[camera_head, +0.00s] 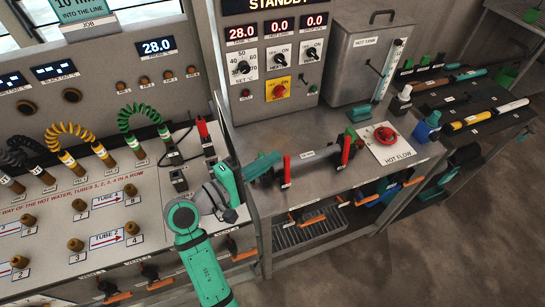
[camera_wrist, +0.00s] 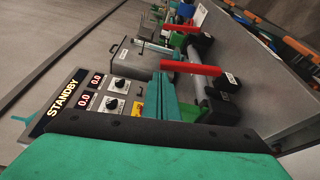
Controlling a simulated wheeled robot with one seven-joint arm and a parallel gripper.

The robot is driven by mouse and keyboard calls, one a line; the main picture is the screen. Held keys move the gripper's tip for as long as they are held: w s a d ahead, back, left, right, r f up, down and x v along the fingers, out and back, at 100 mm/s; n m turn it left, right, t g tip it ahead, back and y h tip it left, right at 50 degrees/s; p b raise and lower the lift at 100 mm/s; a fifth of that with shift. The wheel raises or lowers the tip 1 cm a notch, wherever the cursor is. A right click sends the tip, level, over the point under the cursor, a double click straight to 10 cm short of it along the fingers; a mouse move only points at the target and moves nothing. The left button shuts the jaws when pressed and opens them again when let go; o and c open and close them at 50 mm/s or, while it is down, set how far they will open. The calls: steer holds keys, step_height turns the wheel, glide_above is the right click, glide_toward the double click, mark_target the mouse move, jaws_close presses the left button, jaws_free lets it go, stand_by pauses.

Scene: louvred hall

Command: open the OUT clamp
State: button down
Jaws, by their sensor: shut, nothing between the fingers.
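Two clamps with red levers hold the ends of a grey tube (camera_head: 315,160) on the metal bench. The left lever (camera_head: 287,168) and the right lever (camera_head: 346,148) both stand upright in the head view. Their small white labels are too small to read, so I cannot tell which is OUT. My gripper (camera_head: 275,158) is shut and empty, just left of the left lever. In the wrist view my teal fingers (camera_wrist: 165,85) are together, close beside the nearer red lever (camera_wrist: 190,68); the farther red lever (camera_wrist: 182,28) is beyond it. I cannot tell whether they touch.
The STANDBY control panel (camera_head: 275,50) and a grey hot tank (camera_head: 365,60) stand behind the bench. A lower shelf holds a rack (camera_head: 310,228).

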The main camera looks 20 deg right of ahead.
steer(key=v, duration=0.8)
steer(key=shift+a, duration=0.3)
